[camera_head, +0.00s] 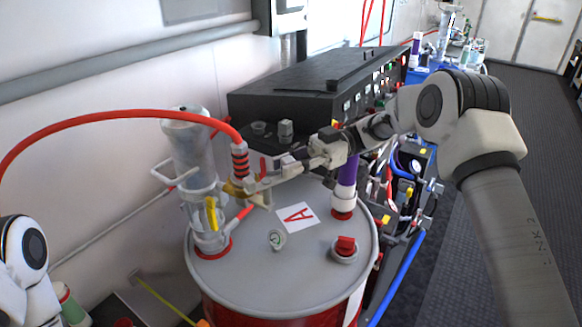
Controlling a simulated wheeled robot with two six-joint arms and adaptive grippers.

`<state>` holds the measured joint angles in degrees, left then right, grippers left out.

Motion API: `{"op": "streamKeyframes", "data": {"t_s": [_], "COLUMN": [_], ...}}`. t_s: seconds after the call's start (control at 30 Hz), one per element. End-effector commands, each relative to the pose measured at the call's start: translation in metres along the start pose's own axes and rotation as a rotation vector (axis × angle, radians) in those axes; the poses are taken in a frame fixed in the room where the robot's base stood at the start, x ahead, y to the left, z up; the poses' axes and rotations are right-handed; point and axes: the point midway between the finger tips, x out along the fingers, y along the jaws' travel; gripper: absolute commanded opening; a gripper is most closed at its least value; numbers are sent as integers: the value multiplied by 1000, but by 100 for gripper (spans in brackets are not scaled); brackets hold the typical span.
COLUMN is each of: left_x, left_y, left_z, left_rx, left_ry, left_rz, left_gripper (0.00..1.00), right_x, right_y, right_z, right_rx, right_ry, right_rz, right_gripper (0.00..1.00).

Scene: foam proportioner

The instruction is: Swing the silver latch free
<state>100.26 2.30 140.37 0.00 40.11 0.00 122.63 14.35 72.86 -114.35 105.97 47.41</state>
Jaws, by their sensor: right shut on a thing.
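A yellow handle (211,214) hangs just below left of the coupling. My left arm shows only at the lower left edge, its gripper out of view.
A purple-and-white tube (345,190) rises right of the gripper. A black control box (300,85) stands behind.

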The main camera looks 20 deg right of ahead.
Motion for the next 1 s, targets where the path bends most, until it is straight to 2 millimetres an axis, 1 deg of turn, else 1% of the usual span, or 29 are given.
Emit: {"op": "streamKeyframes", "data": {"t_s": [0.03,0.37,0.4,0.47,0.73,0.8,0.87,1.0], "left_x": [1,0,0,0,0,0,0,0], "left_y": [0,0,0,0,0,0,0,0], "left_z": [0,0,0,0,0,0,0,0], "left_rx": [0,0,0,0,0,0,0,0], "left_ry": [0,0,0,0,0,0,0,0], "left_rz": [0,0,0,0,0,0,0,0], "left_gripper": [48,48,48,48,48,48,48,48], "right_x": [1,1,1,1,0,-3,-9,-36], "right_y": [0,0,0,0,0,0,0,2], "right_z": [2,2,2,2,1,1,1,2], "right_rx": [3,3,3,3,1,0,0,-1], "right_ry": [-3,-2,-2,-2,0,0,1,-1], "right_rz": [-5,-6,-6,-6,-4,-4,-4,-2], "right_gripper": [0,0,31,50,50,50,50,50]}}
